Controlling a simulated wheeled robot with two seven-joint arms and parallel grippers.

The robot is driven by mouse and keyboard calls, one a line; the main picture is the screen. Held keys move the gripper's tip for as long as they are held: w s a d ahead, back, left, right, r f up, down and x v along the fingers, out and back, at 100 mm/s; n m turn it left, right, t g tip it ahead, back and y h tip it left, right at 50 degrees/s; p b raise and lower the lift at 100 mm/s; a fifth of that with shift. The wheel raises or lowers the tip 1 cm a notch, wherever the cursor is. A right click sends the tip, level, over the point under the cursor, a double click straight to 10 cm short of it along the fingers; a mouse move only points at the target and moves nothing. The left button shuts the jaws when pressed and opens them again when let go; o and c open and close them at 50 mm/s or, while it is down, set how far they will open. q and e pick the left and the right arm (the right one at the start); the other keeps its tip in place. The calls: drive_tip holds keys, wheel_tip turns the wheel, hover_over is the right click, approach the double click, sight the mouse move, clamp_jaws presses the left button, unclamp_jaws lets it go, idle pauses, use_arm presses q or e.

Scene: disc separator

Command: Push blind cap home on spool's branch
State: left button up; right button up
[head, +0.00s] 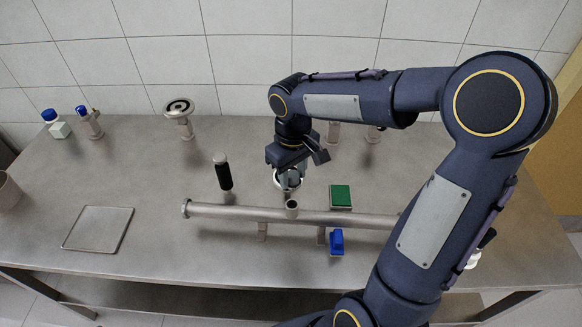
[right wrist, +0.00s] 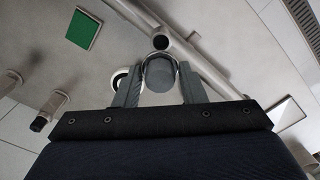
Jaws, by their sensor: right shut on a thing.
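The spool is a long steel pipe (head: 240,211) lying across the table on short supports. Its branch (head: 291,208) is a short upright stub with a dark open mouth, which also shows in the right wrist view (right wrist: 161,42). My right gripper (head: 290,180) is just behind the branch in the head view. In the right wrist view its fingers (right wrist: 158,90) are shut on a grey rounded piece, the blind cap (right wrist: 159,73). The cap appears apart from the branch mouth. The fingers mostly hide the cap in the head view. My left gripper is out of view.
A pale ring-shaped part (right wrist: 120,79) lies close by my right fingers. A green pad (head: 340,196) and a blue block (head: 336,242) are right of the branch. A black bottle (head: 223,172) stands at left. A flat tray (head: 98,229) lies at front left.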

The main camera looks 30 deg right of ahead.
drive_tip(key=shift+a, duration=0.15)
idle(0.3)
drive_tip(key=b, duration=0.5)
hover_over(292, 205)
drive_tip(key=shift+f, duration=2.75)
drive_tip(key=shift+f+b, duration=0.45)
drive_tip(key=shift+f, duration=0.4)
drive_tip(key=shift+f+b, duration=0.5)
drive_tip(key=shift+f, duration=0.15)
drive_tip(key=o, duration=1.3)
drive_tip(key=shift+w, duration=0.1)
